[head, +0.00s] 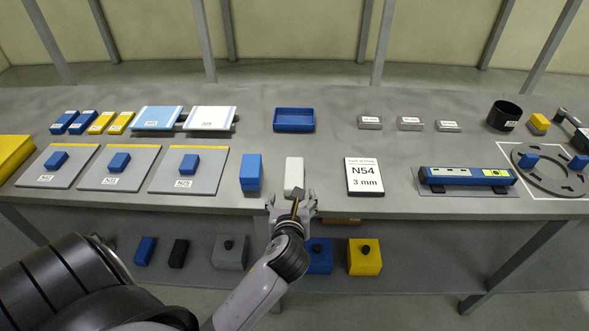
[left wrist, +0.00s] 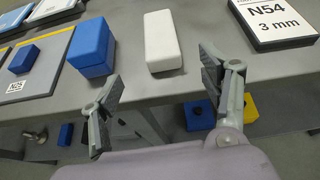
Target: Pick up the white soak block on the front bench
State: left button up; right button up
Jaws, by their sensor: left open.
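The white soak block (head: 294,174) stands on the front bench (head: 330,205) near its front edge, between a blue block (head: 251,173) and the N54 sign. It also shows in the left wrist view (left wrist: 162,42), ahead of the fingers. My left gripper (head: 292,204) is just in front of the block, at the bench's front edge. In the left wrist view its two fingers (left wrist: 160,92) are spread wide with nothing between them. The white block lies beyond the fingertips, roughly centred in the gap. My right gripper is not in view.
The blue block stands close left of the white block. The N54 sign (head: 364,177) lies to the right, with bare bench between. A blue tray (head: 294,127) sits behind. Several blocks, including a yellow one (head: 364,262), are on the lower shelf.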

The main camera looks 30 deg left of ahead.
pick_arm(q)
jog(key=w+a, duration=0.1)
jog(key=a, duration=0.1)
jog(key=p, duration=0.1)
send_near(294, 167)
jog(key=x, duration=0.4)
jog(key=shift+s+a+f, duration=0.1)
jog(key=shift+s+f, duration=0.15)
jog(key=shift+f, duration=0.15)
jog(key=shift+w+r+p+x, duration=0.15)
jog(key=shift+p+x, duration=0.1)
jog(key=shift+x, duration=1.3)
jog(key=shift+w+r+p+x, duration=0.1)
jog(key=shift+p+x, duration=0.1)
jog(key=shift+x, duration=1.3)
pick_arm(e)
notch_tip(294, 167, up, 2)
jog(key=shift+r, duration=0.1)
pick_arm(q)
jog(key=shift+r, duration=0.1)
jog(key=c, duration=1.2)
jog(key=shift+r, duration=0.1)
jog(key=shift+c, duration=0.2)
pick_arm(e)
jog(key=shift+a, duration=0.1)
